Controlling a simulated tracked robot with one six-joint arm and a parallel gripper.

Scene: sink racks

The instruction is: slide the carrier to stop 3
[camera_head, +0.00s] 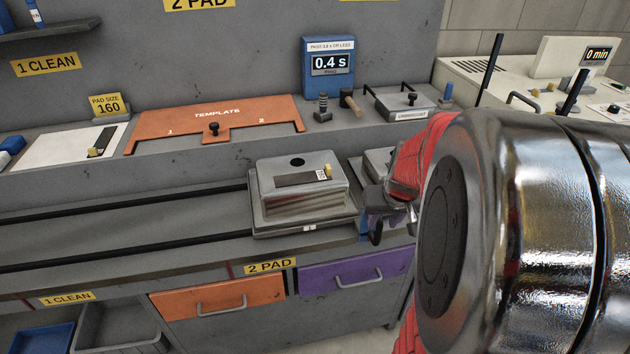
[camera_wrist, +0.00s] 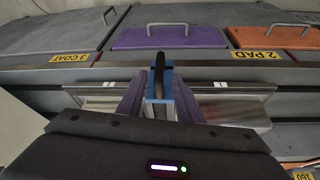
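The carrier (camera_head: 262,231) is a grey metal base on the dark rails by the 2 PAD label, bearing a silver box (camera_head: 305,195) with a dark strip on top. A second box (camera_head: 377,165) is partly hidden behind my arm. In the wrist view, metal plates marked 2 (camera_wrist: 108,84) and 1 (camera_wrist: 220,84) lie either side of a dark upright handle (camera_wrist: 159,66). The exact contact is partly hidden.
Labels 3 COAT (camera_wrist: 75,58) and 2 PAD (camera_head: 270,266) mark the front edge. The rails (camera_head: 120,220) are clear left of the carrier. An orange template (camera_head: 215,120) and small tools lie on the ledge behind. Purple (camera_head: 352,272) and orange (camera_head: 215,303) drawers are below.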

